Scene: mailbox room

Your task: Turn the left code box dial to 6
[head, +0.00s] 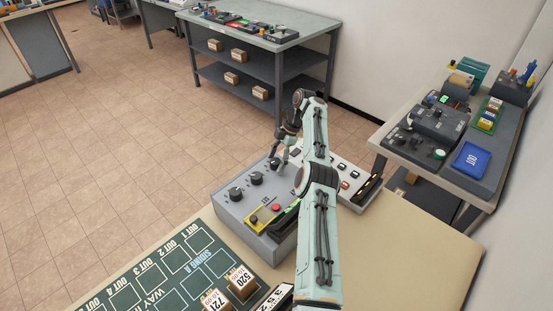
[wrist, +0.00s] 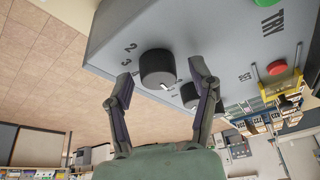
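The grey code box (head: 240,215) sits on the beige table and has a row of black dials: the left dial (head: 236,194), the middle dial (head: 256,178) and the far right dial (head: 274,163). In the head view my gripper (head: 284,158) points down by the far right dial. In the wrist view my gripper (wrist: 162,79) is open, with its fingertips on either side of a black dial (wrist: 157,65) and gaps showing. Digits 2 and 3 show left of that dial, and its white mark points down-right. A second dial (wrist: 190,95) shows beyond the right finger.
A red button (head: 276,208) and a yellow part (head: 256,216) are on the box's near side. A white switch panel (head: 350,180) stands just right of it. A dark green board (head: 160,270) with number blocks lies in front. A side bench (head: 450,160) holds more devices.

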